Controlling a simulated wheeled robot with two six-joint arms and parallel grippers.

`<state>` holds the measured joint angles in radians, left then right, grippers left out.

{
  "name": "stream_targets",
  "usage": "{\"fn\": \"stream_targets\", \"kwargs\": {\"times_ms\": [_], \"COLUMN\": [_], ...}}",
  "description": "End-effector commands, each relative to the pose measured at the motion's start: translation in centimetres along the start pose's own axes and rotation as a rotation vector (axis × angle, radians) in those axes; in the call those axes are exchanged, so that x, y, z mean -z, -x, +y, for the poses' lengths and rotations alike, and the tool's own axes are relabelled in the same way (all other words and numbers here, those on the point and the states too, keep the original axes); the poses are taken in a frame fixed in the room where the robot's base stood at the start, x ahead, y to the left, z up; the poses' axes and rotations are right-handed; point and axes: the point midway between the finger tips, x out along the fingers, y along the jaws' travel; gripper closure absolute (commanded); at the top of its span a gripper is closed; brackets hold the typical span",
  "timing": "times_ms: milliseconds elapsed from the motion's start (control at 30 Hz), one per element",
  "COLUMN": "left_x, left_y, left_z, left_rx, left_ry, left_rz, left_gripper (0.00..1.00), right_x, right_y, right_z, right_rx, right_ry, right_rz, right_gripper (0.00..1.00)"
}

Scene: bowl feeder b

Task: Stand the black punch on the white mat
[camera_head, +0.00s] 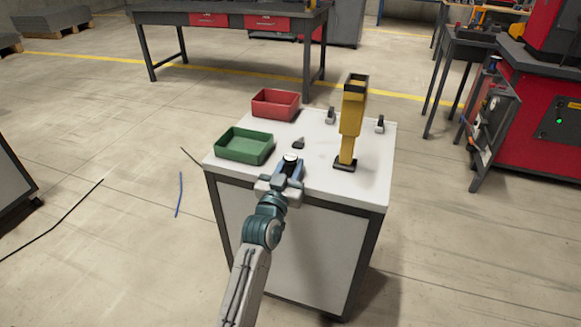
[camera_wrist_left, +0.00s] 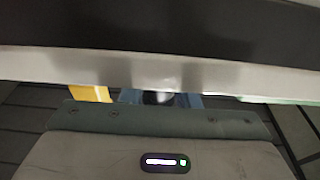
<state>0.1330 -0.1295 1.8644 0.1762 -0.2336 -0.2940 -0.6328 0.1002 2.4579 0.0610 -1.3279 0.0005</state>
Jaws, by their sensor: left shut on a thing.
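My left gripper (camera_head: 289,168) reaches in over the near edge of the white-topped cabinet (camera_head: 320,180). Its blue fingers are shut on a small round thing with a pale top and dark sides, seemingly the black punch (camera_head: 291,157). The fingers hide most of it, and I cannot tell whether it touches the top. In the left wrist view the blue fingers and the dark held thing (camera_wrist_left: 158,98) show only in part, beyond a pale edge. I cannot pick out the white mat against the white top. My right gripper is not in view.
A green bin (camera_head: 244,146) and a red bin (camera_head: 275,104) stand on the left of the top. A tall yellow device (camera_head: 352,110) on a black base stands to the right of the gripper. Small dark parts (camera_head: 298,143) lie behind.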

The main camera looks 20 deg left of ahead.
Motion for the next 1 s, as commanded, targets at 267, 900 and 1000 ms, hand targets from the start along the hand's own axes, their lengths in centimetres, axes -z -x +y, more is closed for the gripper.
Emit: {"fn": "stream_targets", "kwargs": {"times_ms": [267, 900, 1000], "left_x": [-0.2, -0.3, -0.2], "left_y": [0.1, 4.1, 6.3], "left_z": [0.0, 0.0, 0.0], "left_rx": [0.0, 0.0, 0.0], "left_ry": [0.0, 0.001, 0.001], "left_rz": [-0.001, -0.003, -0.003], "left_gripper": [0.56, 0.5, 0.5], "right_x": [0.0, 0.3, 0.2], "right_y": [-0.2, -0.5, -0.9], "right_z": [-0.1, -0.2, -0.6], "right_rx": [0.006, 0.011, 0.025], "right_ry": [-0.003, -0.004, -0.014], "right_rz": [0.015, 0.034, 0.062], "right_gripper": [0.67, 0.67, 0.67]}}
